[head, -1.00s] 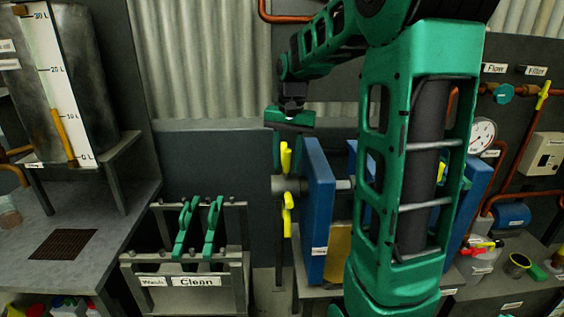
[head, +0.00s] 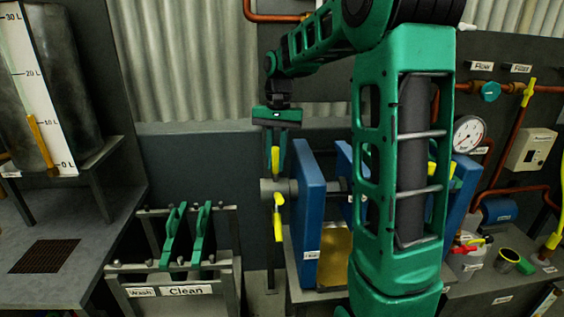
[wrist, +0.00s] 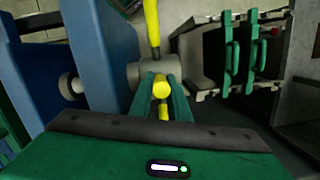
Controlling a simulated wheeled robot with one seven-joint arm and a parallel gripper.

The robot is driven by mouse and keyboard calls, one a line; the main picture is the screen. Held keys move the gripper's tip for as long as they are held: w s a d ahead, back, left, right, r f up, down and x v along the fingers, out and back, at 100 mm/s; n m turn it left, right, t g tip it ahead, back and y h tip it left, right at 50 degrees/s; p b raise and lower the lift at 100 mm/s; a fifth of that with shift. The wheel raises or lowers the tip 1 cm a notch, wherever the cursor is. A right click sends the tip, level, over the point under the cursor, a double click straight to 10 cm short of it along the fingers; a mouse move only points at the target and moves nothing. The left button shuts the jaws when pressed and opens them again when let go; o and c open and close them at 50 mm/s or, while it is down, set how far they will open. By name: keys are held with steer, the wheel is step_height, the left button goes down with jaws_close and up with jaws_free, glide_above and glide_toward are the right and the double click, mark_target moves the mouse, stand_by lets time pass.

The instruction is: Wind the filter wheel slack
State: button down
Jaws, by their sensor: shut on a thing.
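The filter wheel is a grey hub (head: 272,187) with yellow handles, at the left end of the blue filter press (head: 310,215). One yellow handle (head: 275,160) points up and another (head: 278,220) points down in the head view. My gripper (head: 276,158) comes down from above and is shut on the upper handle. In the wrist view its two green fingers (wrist: 163,100) stand on either side of the yellow handle end (wrist: 161,88), in front of the grey hub (wrist: 150,70). A further yellow handle (wrist: 152,25) reaches away beyond the hub. The finger contact is small in the head view.
A grey rack (head: 186,272) labelled Wash and Clean, with green-handled pieces, stands to the left. A metal tank (head: 75,90) with a scale stands on the left bench. Pipes, a gauge (head: 467,134) and bottles are at the right. My own arm hides much of the press.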

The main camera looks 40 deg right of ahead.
steer(key=shift+w+d+r+g+y, duration=0.1)
steer(key=shift+w+g+y, duration=0.1)
steer(key=shift+w+g, duration=0.2)
steer(key=shift+w+d+r+g+y, duration=0.1)
steer(key=shift+w+g+y, duration=0.15)
steer(key=shift+w, duration=0.25)
steer(key=c, duration=1.7)
jaws_free()
steer(key=shift+a, duration=0.1)
steer(key=shift+o, duration=0.2)
steer(key=shift+f, duration=0.1)
steer(key=shift+d, duration=0.2)
steer(key=v, duration=1)
steer(key=shift+w+r, duration=0.15)
steer(key=shift+r, duration=0.15)
steer(key=shift+a, duration=0.15)
